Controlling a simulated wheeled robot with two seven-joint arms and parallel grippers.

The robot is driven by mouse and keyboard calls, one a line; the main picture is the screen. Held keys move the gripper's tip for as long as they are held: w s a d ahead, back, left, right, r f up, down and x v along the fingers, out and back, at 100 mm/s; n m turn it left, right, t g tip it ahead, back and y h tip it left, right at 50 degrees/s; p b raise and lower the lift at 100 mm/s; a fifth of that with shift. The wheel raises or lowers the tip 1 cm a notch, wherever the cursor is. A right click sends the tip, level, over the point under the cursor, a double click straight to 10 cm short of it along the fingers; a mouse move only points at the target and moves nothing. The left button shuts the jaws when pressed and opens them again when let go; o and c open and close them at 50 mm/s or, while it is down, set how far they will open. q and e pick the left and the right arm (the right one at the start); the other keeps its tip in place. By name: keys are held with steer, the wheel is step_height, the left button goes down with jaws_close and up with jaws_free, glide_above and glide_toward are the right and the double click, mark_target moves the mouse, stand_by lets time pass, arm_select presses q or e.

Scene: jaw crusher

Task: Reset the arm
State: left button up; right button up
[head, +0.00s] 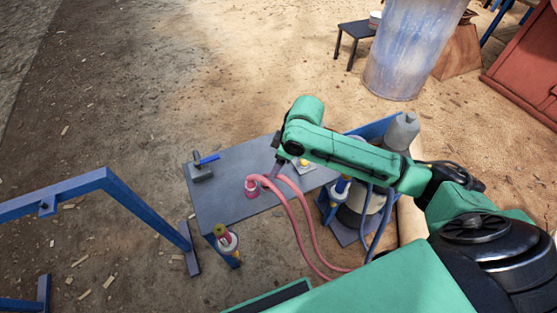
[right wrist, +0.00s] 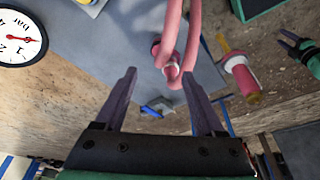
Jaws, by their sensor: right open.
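My right arm reaches in from the right in the head view and bends down over the grey table (head: 235,200). Its gripper (head: 276,169) points down close to the end of a pink hose (head: 252,187). In the right wrist view my right gripper (right wrist: 159,77) has its two fingers spread wide. The pink hose end (right wrist: 172,71) shows between and beyond the fingertips, not visibly gripped. What looks like my left gripper (right wrist: 290,44) is small at the right edge of the right wrist view. Its jaws are too small to judge, and it is outside the head view.
A red-and-yellow fitting (head: 226,238) stands at the table's front corner. A pressure gauge (right wrist: 20,38) shows in the right wrist view. A blue frame (head: 100,183) stands left; a grey bottle (head: 402,131) is at right.

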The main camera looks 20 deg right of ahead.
steer(key=shift+d+r, duration=0.1)
steer(key=shift+r, duration=0.35)
steer(key=s+a+f+y, duration=0.1)
steer(key=s+a, duration=0.2)
steer(key=a, duration=0.2)
steer(key=s+d+f+m+t+h, duration=0.1)
steer(key=s+d+f+m+h, duration=0.25)
steer(key=s+d+m, duration=0.65)
steer(key=s+d+f+n+g, duration=0.1)
steer(key=s+f, duration=0.1)
steer(key=f, duration=0.9)
steer(key=s+d+f+n, duration=0.1)
steer(key=s+f+n, duration=0.1)
steer(key=f, duration=0.9)
steer(key=s+d+f+g+p, duration=0.1)
steer(key=s+d+f, duration=0.2)
steer(key=s+f, duration=1.1)
steer(key=s, duration=0.3)
